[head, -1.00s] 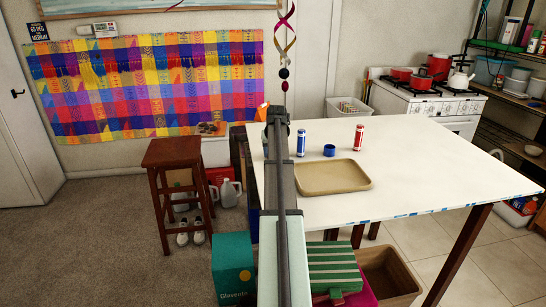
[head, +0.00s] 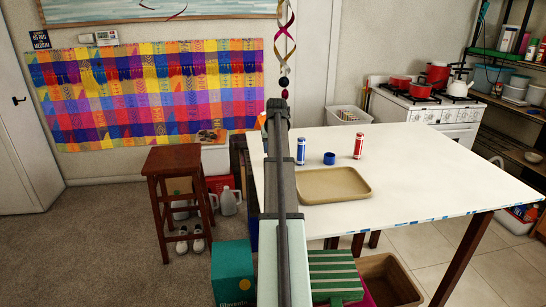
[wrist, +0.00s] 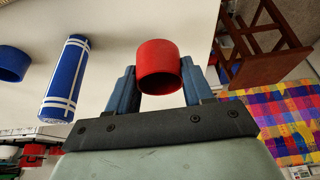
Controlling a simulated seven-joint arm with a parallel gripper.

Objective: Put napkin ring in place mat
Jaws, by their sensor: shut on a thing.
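A red napkin ring (wrist: 158,68) is between my gripper's two blue fingers (wrist: 157,88) in the wrist view. The fingers are shut on its sides. The ring is hidden in the head view, where my own arm covers the gripper. A tan, shallow, raised-rim piece (head: 333,198), which looks like the place mat, lies empty on the white table (head: 430,170). A second ring, blue (head: 329,158), sits behind it on the table. It also shows at the left of the wrist view (wrist: 12,64).
A blue striped roll (head: 301,151) and a red striped roll (head: 358,146) stand upright on the table behind the tan piece. The table's right part is clear. A brown stool (head: 173,158) stands left of the table.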

